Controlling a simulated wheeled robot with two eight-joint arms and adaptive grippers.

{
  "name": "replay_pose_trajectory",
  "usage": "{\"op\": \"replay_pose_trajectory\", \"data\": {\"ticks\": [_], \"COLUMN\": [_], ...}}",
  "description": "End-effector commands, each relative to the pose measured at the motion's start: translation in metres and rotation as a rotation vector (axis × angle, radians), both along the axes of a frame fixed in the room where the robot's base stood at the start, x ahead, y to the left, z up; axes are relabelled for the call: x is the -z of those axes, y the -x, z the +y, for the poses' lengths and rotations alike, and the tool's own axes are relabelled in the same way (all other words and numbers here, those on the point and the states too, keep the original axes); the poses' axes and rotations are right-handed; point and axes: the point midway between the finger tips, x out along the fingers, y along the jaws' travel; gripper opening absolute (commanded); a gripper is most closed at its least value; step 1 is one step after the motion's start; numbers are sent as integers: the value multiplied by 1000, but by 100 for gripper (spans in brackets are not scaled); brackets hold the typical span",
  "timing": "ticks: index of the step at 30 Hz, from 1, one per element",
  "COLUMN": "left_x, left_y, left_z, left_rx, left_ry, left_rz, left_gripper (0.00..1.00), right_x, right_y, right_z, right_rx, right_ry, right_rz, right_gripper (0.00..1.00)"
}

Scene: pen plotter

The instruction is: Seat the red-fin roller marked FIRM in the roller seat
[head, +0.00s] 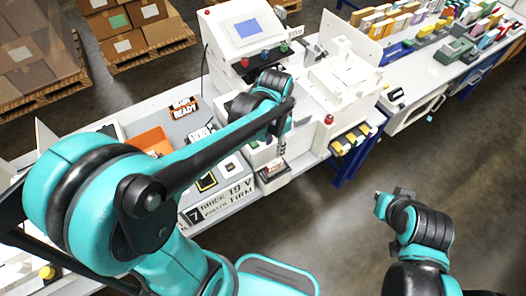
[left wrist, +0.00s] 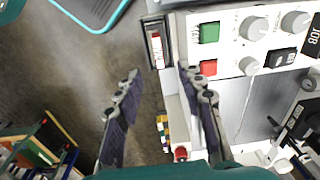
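A small holder (head: 274,176) at the front edge of the bench has a red and white piece (head: 272,166) in it. In the left wrist view the piece (left wrist: 156,47) lies in a dark, narrow slot beyond the fingertips. It may be the red-fin roller; I cannot read a FIRM mark on it. My left gripper (head: 281,150) points down just above the holder. In the left wrist view its two fingers (left wrist: 161,78) are apart with nothing between them. My right gripper (head: 392,198) hangs over the floor, its fingers unclear. I cannot make out the roller seat.
The white machine (head: 345,95) and a control box with a screen (head: 248,30) stand behind. An orange tray (head: 150,141) lies left. Floor at right is clear.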

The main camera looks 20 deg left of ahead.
Motion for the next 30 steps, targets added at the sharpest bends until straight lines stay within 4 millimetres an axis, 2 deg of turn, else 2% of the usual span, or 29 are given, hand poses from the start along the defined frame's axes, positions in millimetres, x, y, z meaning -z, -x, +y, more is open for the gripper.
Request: {"op": "replay_pose_trajectory", "data": {"ticks": [6, 12, 15, 21, 30], "left_x": [-34, -48, -49, -49, -49], "left_y": [41, 76, 86, 94, 94], "left_z": [20, 34, 38, 42, 42], "left_rx": [-227, -437, -510, -576, -580], "left_ry": [47, 123, 158, 195, 198], "left_rz": [-210, -408, -478, -543, -548], "left_gripper": [39, 39, 39, 39, 39], "right_x": [0, 0, 0, 0, 1], "right_y": [0, 0, 0, 0, 0], "right_z": [0, 0, 0, 0, 0], "right_rx": [0, 0, 0, 0, 0], "right_ry": [0, 0, 0, 0, 0], "right_rz": [0, 0, 0, 0, 0], "right_gripper": [0, 0, 0, 0, 0]}}
